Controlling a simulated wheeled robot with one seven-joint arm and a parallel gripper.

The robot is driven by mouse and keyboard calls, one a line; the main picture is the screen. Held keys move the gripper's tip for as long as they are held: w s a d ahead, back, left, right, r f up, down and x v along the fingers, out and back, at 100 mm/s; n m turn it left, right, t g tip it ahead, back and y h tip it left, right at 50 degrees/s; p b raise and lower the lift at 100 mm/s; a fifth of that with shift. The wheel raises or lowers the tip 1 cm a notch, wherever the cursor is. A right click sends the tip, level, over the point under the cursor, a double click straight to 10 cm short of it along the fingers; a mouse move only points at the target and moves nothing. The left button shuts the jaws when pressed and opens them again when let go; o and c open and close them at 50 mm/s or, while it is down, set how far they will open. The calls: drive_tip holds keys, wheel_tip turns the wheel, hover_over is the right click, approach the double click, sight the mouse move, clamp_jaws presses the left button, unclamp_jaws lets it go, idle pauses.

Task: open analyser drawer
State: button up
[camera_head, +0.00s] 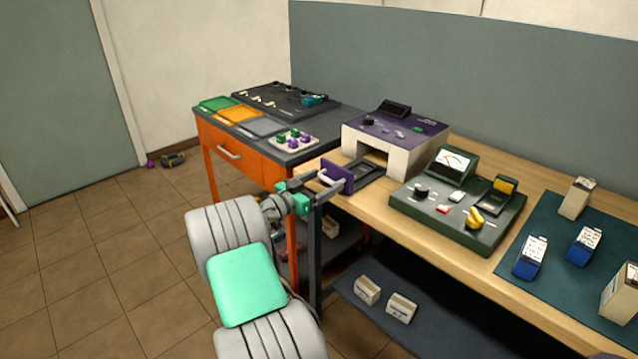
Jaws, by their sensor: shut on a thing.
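The analyser (394,138) is a white box with a purple top, standing on the wooden bench. Its drawer (372,171) is slid out toward the left, with a dark tray behind a purple front panel (337,177). A pale handle (326,182) is on that panel. My gripper (316,188) is at the handle and shut on it. The fingertips are small in the picture and partly hidden by my arm. The inside of the drawer looks empty.
A green meter panel (458,206) stands right of the drawer. A teal mat (570,262) with several boxes lies farther right. An orange cabinet (237,158) with trays on top stands left. Small boxes (367,290) sit on the lower shelf. Floor at left is mostly clear.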

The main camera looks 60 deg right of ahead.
drive_tip(key=shift+s, duration=0.2)
drive_tip(key=o, duration=1.8)
drive_tip(key=shift+s, duration=0.1)
drive_tip(key=shift+w, duration=0.2)
drive_tip(key=b+v, duration=0.7)
drive_tip(key=b, duration=0.6)
drive_tip(key=shift+w+a, duration=0.1)
drive_tip(key=shift+a, duration=0.3)
